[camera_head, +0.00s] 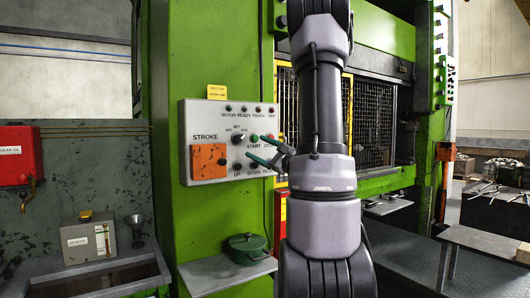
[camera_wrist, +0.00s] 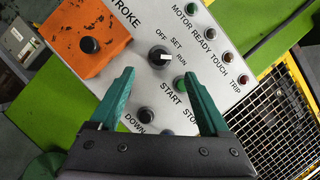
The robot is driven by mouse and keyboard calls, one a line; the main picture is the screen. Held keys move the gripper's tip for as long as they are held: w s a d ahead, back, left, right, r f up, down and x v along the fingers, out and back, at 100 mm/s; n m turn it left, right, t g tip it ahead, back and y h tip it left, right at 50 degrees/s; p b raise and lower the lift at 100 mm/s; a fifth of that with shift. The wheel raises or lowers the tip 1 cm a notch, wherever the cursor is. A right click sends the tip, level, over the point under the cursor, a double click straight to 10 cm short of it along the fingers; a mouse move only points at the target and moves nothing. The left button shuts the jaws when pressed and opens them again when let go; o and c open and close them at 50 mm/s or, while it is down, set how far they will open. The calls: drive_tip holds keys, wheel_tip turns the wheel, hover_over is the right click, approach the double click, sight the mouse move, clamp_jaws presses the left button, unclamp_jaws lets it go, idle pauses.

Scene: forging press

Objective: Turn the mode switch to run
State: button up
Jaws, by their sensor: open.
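The mode switch is a black knob (camera_wrist: 158,59) with a white pointer mark, on the grey control panel (camera_head: 205,112). OFF, SET and RUN labels are printed around it. In the wrist view the white mark lies on the knob's right side, toward the RUN label; I cannot tell its exact setting. In the head view the switch (camera_head: 239,138) is small, left of my fingertips. My gripper (camera_wrist: 157,75) is open and empty, its green fingers pointing at the panel. The knob appears between and just beyond the fingertips. My gripper also shows in the head view (camera_head: 257,149).
A green START button (camera_wrist: 180,84) sits close to the right fingertip. A black button on an orange plate (camera_wrist: 92,30) is at left. Indicator lamps line the panel's top. A shelf with a green pot (camera_head: 248,249) is below; a yellow-framed mesh guard (camera_head: 372,120) stands right.

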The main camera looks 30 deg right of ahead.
drive_tip(key=shift+v, duration=1.55)
drive_tip(key=s+a+f+n+g+y, duration=0.1)
drive_tip(key=s+a+n+g+y, duration=0.25)
drive_tip(key=a+n+g, duration=0.55)
drive_tip(key=s+a+n+g+y, duration=0.25)
drive_tip(key=s+a+g, duration=0.2)
drive_tip(key=a, duration=0.85)
drive_tip(key=s+a+f+n+g+h, duration=0.1)
drive_tip(key=s+f+n+g+h, duration=0.25)
drive_tip(key=s+n+h, duration=0.35)
drive_tip(key=d+r+t+h, duration=0.1)
drive_tip(key=s+d+r+t+h, duration=0.1)
drive_tip(key=d+r+t+h, duration=0.1)
drive_tip(key=d+t, duration=0.1)
drive_tip(key=shift+s+r+n+h, duration=0.2)
drive_tip(key=shift+s+n+h, duration=0.1)
drive_tip(key=shift+s, duration=0.1)
